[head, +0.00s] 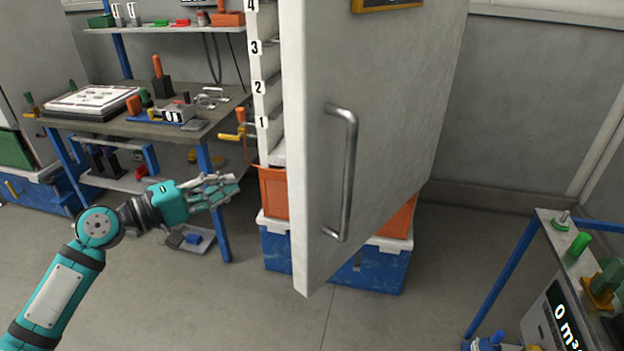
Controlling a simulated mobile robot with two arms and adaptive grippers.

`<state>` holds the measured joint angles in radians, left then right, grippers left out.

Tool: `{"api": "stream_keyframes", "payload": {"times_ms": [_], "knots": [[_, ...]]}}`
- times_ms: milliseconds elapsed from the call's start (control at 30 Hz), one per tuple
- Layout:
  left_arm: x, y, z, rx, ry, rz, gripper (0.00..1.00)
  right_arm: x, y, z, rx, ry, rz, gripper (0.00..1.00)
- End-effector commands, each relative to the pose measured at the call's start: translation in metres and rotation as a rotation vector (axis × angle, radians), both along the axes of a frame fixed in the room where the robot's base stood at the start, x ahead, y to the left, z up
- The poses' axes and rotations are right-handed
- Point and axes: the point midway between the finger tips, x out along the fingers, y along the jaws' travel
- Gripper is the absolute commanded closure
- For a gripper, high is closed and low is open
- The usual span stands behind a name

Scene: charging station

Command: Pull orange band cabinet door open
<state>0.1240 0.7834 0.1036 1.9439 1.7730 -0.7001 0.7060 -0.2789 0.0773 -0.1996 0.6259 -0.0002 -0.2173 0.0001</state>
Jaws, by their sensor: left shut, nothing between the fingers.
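The cabinet door (390,110) is a tall pale grey panel. It stands swung open toward me, with its near edge free of the cabinet. A metal bar handle (350,175) is on its face. A yellow-orange framed plate shows at its top, cut off by the picture edge. Shelves numbered 1 to 4 (268,90) show inside the cabinet, left of the door. My left gripper (232,184) is shut and empty, left of the door edge and apart from door and handle. My right gripper is not in view.
A workbench (215,115) with tools stands at the back left. An orange crate (272,190) on a blue crate (275,248) sits low behind the door. A blue-framed stand (515,260) with a display is at the lower right. The floor (400,320) between is clear.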

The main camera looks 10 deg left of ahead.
Motion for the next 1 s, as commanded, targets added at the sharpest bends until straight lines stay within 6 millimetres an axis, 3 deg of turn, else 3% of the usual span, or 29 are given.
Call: {"api": "stream_keyframes", "payload": {"times_ms": [67, 267, 467, 733, 1000], "knots": [[-0.006, 0.006, 0.001, -0.041, 0.025, -0.015, 1.00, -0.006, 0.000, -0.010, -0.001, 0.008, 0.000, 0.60], [-0.002, 0.000, 0.012, -0.074, 0.039, -0.029, 1.00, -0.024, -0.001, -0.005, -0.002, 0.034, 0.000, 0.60], [0.026, -0.026, 0.014, -0.075, 0.037, -0.029, 1.00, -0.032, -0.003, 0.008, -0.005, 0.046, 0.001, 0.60], [0.064, -0.067, 0.013, -0.073, 0.037, -0.029, 1.00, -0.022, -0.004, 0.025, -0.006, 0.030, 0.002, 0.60], [0.044, -0.094, 0.010, -0.071, 0.039, -0.026, 1.00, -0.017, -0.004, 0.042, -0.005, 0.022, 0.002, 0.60]]}}
